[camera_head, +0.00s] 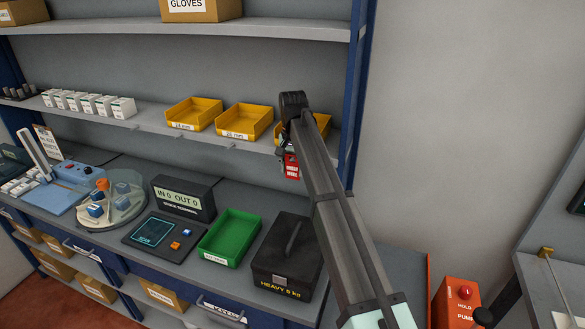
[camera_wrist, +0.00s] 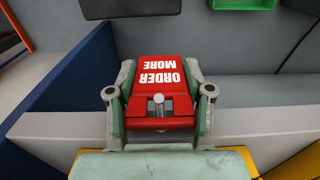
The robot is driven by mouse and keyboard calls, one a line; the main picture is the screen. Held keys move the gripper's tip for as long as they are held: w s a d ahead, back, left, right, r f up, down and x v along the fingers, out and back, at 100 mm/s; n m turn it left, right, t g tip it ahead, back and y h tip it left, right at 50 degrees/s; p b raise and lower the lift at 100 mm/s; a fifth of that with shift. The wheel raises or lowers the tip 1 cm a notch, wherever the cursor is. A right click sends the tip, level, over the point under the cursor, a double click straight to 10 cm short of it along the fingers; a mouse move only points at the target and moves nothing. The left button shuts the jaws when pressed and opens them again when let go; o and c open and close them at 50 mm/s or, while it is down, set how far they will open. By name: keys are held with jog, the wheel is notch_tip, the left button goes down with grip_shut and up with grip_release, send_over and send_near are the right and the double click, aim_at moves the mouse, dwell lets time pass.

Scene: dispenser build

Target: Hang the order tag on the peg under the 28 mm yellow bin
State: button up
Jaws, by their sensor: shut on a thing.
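The red order tag (camera_head: 291,167), lettered "ORDER MORE", hangs below my gripper (camera_head: 289,148) at the front edge of the upper shelf. In the wrist view my gripper (camera_wrist: 158,103) is shut on the sides of the tag (camera_wrist: 150,70). A small grey peg (camera_wrist: 159,101) shows at the tag's slot; I cannot tell whether it passes through. Three yellow bins stand on the shelf: a left one (camera_head: 193,114), a middle one (camera_head: 245,122) and a right one (camera_head: 323,121), mostly hidden by my arm. The bin labels are too small to read surely.
The shelf's front edge (camera_head: 160,128) carries other small pegs (camera_head: 205,144). A blue upright (camera_head: 357,90) stands right of the right bin. White boxes (camera_head: 122,107) stand left on the shelf.

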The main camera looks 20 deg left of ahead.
jog(key=o, duration=1)
